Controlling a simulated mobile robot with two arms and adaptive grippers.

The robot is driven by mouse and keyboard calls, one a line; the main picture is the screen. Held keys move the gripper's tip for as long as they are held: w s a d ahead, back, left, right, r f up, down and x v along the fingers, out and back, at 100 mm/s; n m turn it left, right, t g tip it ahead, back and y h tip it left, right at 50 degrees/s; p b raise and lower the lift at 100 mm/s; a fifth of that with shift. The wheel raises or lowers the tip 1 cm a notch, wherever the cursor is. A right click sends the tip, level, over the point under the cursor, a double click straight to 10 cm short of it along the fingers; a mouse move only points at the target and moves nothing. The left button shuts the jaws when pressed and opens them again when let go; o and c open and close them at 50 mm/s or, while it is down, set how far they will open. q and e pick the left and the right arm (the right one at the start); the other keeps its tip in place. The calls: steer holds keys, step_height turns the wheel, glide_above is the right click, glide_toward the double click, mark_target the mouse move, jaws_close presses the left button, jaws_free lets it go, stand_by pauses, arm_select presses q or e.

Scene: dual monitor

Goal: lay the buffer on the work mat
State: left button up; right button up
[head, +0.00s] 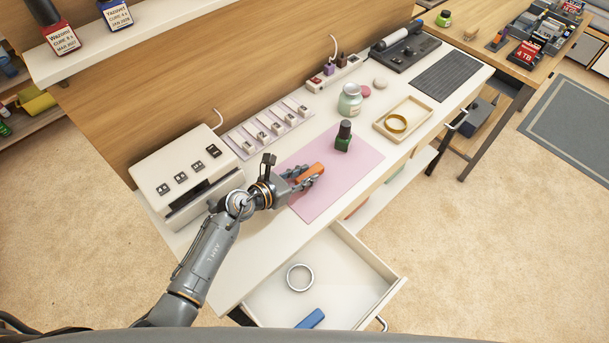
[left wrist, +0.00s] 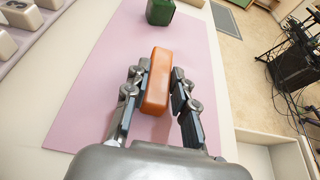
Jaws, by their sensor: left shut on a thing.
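The buffer is an orange block (head: 309,172) over the pink work mat (head: 354,172). My left gripper (head: 305,178) is shut on it. In the left wrist view the orange block (left wrist: 157,82) sits between the two fingers (left wrist: 157,90), with the mat (left wrist: 98,95) beneath. I cannot tell whether the block touches the mat or is held just above it. My right gripper is in neither view.
A dark green bottle (head: 343,136) stands on the mat beyond the gripper. A drawer (head: 376,262) is open in front, holding a white ring and a blue block. A white machine (head: 167,166) stands left.

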arm_select(q)
steer(key=shift+f, duration=0.25)
steer(key=o, duration=0.8)
steer(key=shift+r, duration=0.1)
steer(key=shift+r, duration=0.3)
steer(key=v, duration=1.2)
steer(key=shift+f, duration=0.1)
